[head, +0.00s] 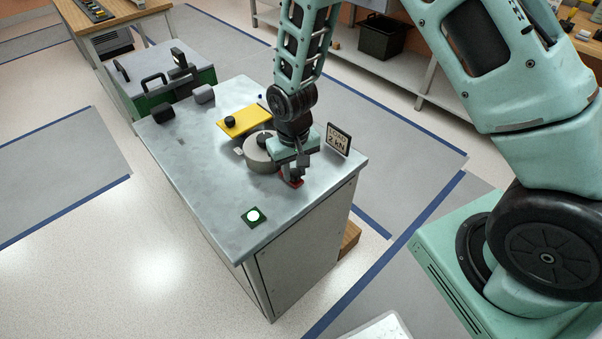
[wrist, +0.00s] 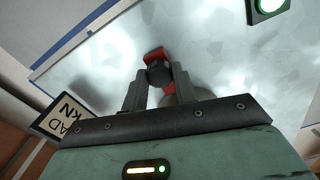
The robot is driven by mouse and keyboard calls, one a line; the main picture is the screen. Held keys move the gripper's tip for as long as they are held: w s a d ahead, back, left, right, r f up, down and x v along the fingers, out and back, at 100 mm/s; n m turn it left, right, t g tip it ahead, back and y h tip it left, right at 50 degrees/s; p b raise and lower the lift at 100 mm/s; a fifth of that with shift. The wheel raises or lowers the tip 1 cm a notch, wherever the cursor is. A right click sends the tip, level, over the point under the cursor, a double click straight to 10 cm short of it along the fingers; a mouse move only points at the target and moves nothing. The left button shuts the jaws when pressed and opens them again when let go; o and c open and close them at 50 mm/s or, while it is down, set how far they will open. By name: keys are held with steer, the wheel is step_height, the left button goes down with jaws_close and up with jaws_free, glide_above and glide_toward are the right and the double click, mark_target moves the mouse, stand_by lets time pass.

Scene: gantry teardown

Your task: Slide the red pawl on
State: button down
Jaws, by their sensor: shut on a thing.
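The red pawl (head: 291,182) shows low under my gripper (head: 297,170), close to the right edge of the metal bench top. In the wrist view the red pawl (wrist: 156,54) has a dark knob (wrist: 158,74) on it, and my gripper (wrist: 158,80) is shut on that knob. A round grey drum (head: 260,154) stands on the bench just left of my gripper, partly hidden by it. Whether the pawl touches the drum or the bench, I cannot tell.
A "LOAD 2 kN" sign (head: 339,140) stands close right of my gripper. A yellow plate (head: 243,121) with a black knob lies behind the drum. A green block with a lit white disc (head: 253,216) sits at the front. The bench's left front (head: 205,165) is clear.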

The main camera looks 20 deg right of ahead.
mark_target(293, 171)
steer(key=shift+w+a, duration=0.1)
steer(key=shift+w, duration=0.1)
steer(key=c, duration=1.1)
jaws_free()
step_height(293, 171, up, 18)
steer(key=shift+f+b, duration=0.25)
steer(key=shift+b, duration=0.2)
steer(key=shift+s, duration=0.1)
